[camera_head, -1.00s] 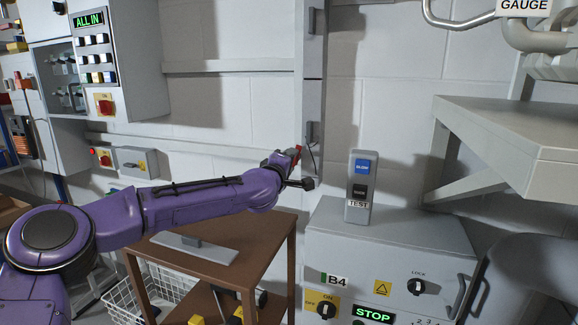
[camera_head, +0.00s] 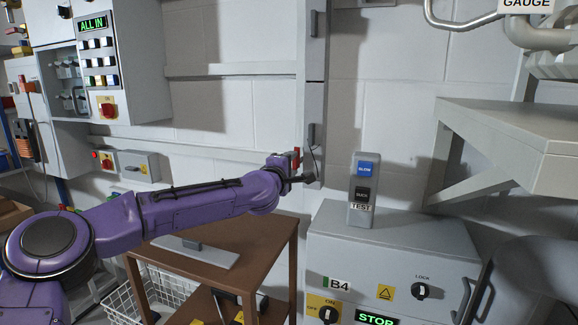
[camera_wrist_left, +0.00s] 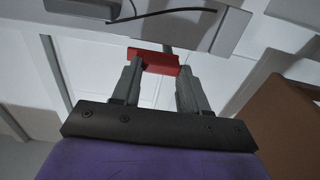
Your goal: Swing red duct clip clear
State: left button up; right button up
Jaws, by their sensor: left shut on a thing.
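The red duct clip (camera_wrist_left: 153,62) lies across the tips of my left gripper (camera_wrist_left: 158,78) in the left wrist view. The two fingers are shut on it, one near each end. In the head view the clip is a small red upright piece (camera_head: 296,158) beside the grey vertical duct (camera_head: 313,110). My left gripper (camera_head: 302,174) is at the duct's lower end, partly hidden by my purple wrist. I cannot tell whether the clip still touches the duct. My right gripper is out of view.
A grey shelf (camera_head: 510,135) juts out at right. A brown table (camera_head: 215,250) stands below my arm. A thin dark cable (camera_wrist_left: 165,13) runs near the clip.

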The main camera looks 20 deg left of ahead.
pick_arm(q)
jog(key=o, duration=1.1)
jog(key=shift+c, duration=0.2)
jog(key=s+b, duration=0.1)
jog(key=s, duration=0.9)
jog(key=shift+s+a, duration=0.25)
jog(key=shift+s, duration=0.05)
